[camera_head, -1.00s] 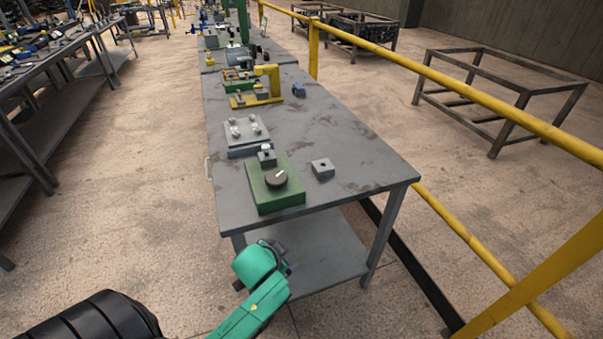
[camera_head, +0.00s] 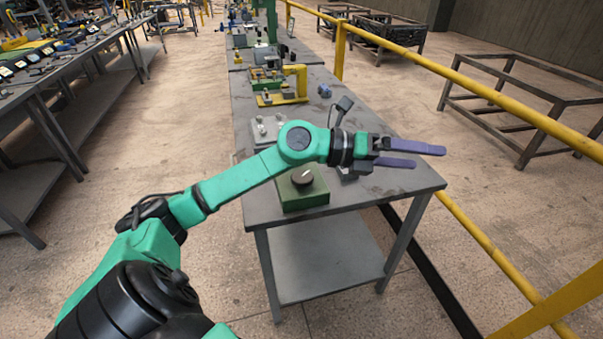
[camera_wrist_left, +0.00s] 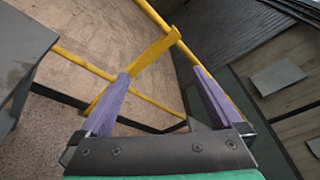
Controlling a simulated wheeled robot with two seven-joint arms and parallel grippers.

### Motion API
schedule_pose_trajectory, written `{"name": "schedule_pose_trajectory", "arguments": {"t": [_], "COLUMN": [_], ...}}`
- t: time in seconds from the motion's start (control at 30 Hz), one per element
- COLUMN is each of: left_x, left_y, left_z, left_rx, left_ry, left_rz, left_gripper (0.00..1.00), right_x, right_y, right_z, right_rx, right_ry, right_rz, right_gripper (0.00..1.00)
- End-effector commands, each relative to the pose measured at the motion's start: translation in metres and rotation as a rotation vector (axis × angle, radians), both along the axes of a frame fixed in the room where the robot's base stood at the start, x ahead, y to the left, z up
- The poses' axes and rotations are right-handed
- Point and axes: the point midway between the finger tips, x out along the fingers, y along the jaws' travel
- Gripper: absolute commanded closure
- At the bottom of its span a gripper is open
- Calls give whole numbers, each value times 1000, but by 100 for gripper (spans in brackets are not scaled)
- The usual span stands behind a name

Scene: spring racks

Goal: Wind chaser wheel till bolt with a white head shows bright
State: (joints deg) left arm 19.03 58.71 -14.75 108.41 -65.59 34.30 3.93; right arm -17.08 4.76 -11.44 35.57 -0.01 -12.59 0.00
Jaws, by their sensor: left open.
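A dark round knob (camera_head: 303,180) with a pale pointer mark sits on top of a green box (camera_head: 312,197) at the near end of the grey table. It is the only wheel-like part I can make out. Behind the box, a light grey plate (camera_head: 257,139) carries small pale round heads (camera_head: 261,129); my left arm hides part of it, and I cannot tell whether any head is bright. My left gripper (camera_head: 428,157) is open and empty, right of the knob, over the table's right side. In the left wrist view its two purple fingers (camera_wrist_left: 160,75) stand apart. My right gripper is not seen.
The grey table (camera_head: 405,182) runs away from me, with a yellow bracket fixture (camera_head: 297,85) and a small blue part (camera_head: 325,91) farther back. A yellow rail (camera_head: 490,92) runs along its right side. Another workbench (camera_head: 80,68) stands at the left.

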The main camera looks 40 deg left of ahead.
Motion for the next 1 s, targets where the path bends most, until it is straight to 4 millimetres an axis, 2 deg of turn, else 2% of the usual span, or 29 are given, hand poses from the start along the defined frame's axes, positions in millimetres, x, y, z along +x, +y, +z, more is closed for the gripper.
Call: {"name": "schedule_pose_trajectory", "arguments": {"t": [0.03, 0.07, 0.13, 0.2, 0.23, 0.3, 0.33, 0.4, 0.57, 0.9, 1.0], "left_x": [1, 0, -8, -23, -32, -49, -54, -60, -52, -17, -10], "left_y": [25, 46, 112, 180, 204, 243, 252, 262, 262, 260, 260], "left_z": [-16, -29, -48, -52, -50, -46, -45, -45, -68, -148, -165], "left_rx": [236, 383, 685, 898, 961, 1049, 1069, 1091, 1092, 1087, 1087], "left_ry": [18, 52, 171, 318, 377, 482, 512, 548, 552, 549, 547], "left_rz": [-22, -28, 7, 73, 104, 159, 174, 187, 182, 180, 180], "left_gripper": [0, 0, 0, 0, 0, 0, 0, 0, 0, 0, 0], "right_x": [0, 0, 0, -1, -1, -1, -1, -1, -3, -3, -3], "right_y": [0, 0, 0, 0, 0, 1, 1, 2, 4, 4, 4], "right_z": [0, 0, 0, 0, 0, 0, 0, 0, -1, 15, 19], "right_rx": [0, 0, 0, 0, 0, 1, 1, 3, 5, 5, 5], "right_ry": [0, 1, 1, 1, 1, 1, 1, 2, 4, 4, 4], "right_rz": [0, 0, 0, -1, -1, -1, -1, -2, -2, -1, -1], "right_gripper": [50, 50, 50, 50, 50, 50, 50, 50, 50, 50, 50]}}
